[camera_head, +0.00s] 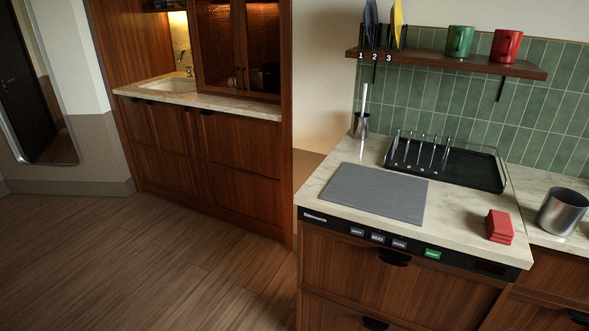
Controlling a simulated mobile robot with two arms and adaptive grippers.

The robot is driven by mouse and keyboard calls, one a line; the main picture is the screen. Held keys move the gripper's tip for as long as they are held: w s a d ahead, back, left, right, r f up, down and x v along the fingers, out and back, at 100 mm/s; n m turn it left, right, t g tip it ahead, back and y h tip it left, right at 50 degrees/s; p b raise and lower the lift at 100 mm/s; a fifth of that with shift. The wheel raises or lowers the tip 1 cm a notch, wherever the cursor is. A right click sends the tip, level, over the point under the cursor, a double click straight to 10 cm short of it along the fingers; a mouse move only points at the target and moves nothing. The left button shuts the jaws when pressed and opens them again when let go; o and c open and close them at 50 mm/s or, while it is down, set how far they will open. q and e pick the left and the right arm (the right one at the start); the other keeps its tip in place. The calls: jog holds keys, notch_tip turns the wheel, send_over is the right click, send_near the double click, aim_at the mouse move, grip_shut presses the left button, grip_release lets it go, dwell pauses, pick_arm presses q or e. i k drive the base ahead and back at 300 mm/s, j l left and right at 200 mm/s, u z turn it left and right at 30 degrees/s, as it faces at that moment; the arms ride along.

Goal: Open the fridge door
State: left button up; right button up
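I cannot pick out a fridge for certain. Closed wooden cabinet fronts (240,160) stand below the sink counter at the back left. A wooden front with a dark handle (394,258) sits below the near counter, under a black control strip (376,238) with several labelled buttons, one of them green. It looks closed. Whether any of these fronts is a fridge door, I cannot tell. Neither of my grippers is in view.
A shelf (450,66) with mugs hangs above. The wooden floor (150,265) at left is clear.

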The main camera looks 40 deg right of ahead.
aim_at(244, 153)
jog(key=z, duration=0.75)
jog(key=i+j, duration=0.1)
jog(key=i, duration=0.3)
jog(key=i+j+z, duration=0.15)
jog(key=i, duration=0.2)
jog(key=i+j, duration=0.15)
jog(key=i, duration=0.25)
jog(key=z, duration=0.05)
